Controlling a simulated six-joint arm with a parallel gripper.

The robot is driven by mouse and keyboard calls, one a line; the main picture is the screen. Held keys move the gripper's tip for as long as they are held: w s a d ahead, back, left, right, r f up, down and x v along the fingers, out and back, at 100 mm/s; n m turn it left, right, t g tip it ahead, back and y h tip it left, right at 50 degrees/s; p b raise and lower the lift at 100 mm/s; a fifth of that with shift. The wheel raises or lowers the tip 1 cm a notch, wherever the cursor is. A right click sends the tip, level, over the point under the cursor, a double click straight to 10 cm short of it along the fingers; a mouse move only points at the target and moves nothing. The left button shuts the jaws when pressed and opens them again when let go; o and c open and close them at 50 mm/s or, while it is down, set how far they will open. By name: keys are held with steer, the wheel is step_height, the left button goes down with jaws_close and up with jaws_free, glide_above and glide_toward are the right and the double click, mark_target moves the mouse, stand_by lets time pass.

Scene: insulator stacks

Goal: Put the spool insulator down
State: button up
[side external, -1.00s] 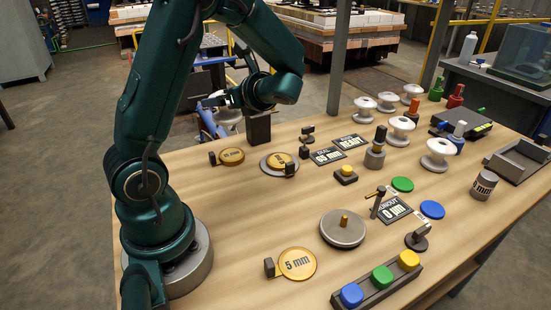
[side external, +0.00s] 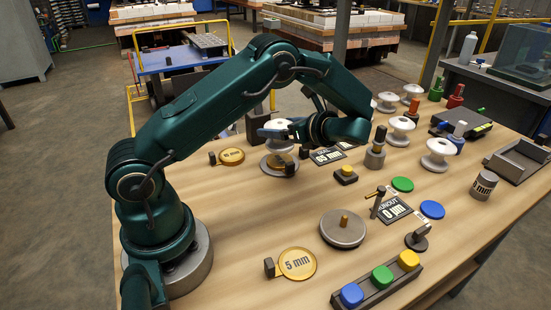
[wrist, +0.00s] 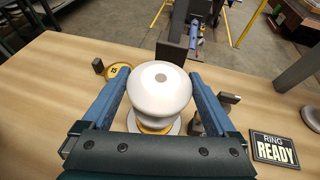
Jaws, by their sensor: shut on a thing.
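The white spool insulator (side external: 275,131) stands upright in my gripper (side external: 291,131), just over a round grey plate (side external: 266,167) with a gold disc (side external: 278,160) on it. In the wrist view the spool (wrist: 160,100) sits between the two blue fingers of my gripper (wrist: 161,80), which are shut on its sides. The gold disc and the plate's edge (wrist: 171,128) show under the spool. I cannot tell whether the spool touches the disc.
A dark upright block (side external: 258,122) stands behind the plate, and a gold marker disc (side external: 231,156) lies left of it. A small dark block (side external: 290,169) stands at the plate's right edge. Other white spools (side external: 438,154) stand to the right.

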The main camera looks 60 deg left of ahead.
mark_target(284, 142)
steer(key=shift+f, duration=1.85)
steer(key=shift+f, duration=0.15)
steer(key=o, duration=1.5)
steer(key=v, duration=1.2)
steer(key=s+d+r+n+t+h, duration=0.3)
steer(key=s+n+h, duration=0.3)
steer(key=s+n, duration=0.2)
steer(key=s+d+r+n+t+h, duration=0.4)
steer(key=s+d+n+t+h, duration=0.1)
steer(key=s+d+n+h, duration=0.1)
steer(key=shift+s+n+h, duration=0.7)
steer(key=shift+s+n, duration=0.2)
steer(key=shift+s, duration=0.3)
steer(key=shift+r, duration=0.1)
